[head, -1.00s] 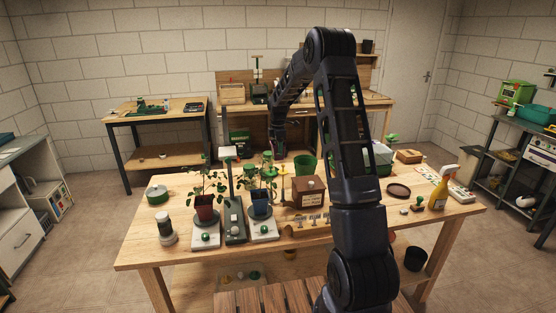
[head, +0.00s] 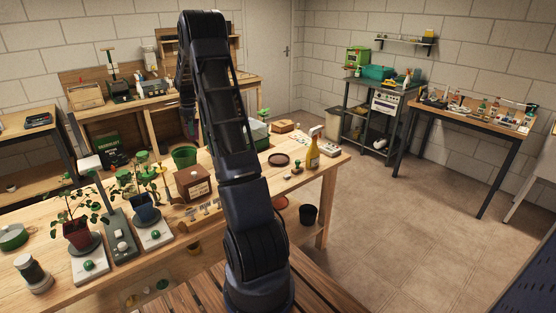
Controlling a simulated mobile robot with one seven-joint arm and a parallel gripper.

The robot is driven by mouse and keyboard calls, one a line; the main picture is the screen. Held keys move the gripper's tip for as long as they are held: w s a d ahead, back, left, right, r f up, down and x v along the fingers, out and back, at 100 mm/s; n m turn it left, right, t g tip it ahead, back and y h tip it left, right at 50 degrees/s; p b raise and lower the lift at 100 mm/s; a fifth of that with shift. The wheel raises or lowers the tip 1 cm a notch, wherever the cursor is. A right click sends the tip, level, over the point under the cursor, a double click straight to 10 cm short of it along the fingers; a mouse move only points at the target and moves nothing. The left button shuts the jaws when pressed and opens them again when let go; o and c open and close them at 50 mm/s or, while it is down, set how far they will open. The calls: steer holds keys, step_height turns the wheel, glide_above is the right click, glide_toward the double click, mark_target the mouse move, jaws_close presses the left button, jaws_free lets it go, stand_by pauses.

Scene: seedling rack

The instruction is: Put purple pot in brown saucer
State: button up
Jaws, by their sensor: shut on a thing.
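My arm rises in front of the table and bends down on the far side, with my gripper (head: 190,130) low near the green pot. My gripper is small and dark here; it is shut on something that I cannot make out. I cannot pick out a purple pot.
A yellow spray bottle (head: 312,149) stands right of the saucer. A brown box (head: 193,183), a green pot (head: 184,157), a blue pot (head: 145,214) and a dark red pot (head: 77,236) with plants stand to the left. A black pot (head: 308,214) shows below the table top.

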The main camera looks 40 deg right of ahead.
steer(key=s+d+m, duration=0.3)
steer(key=d, duration=0.8)
steer(key=s+d+m, duration=0.3)
steer(key=d+m, duration=0.1)
steer(key=d, duration=0.7)
steer(key=m, duration=0.5)
glide_above(279, 160)
step_height(279, 160, down, 20)
steer(key=shift+r, duration=0.25)
steer(key=o, duration=1)
steer(key=shift+f, duration=0.15)
steer(key=shift+o, duration=0.4)
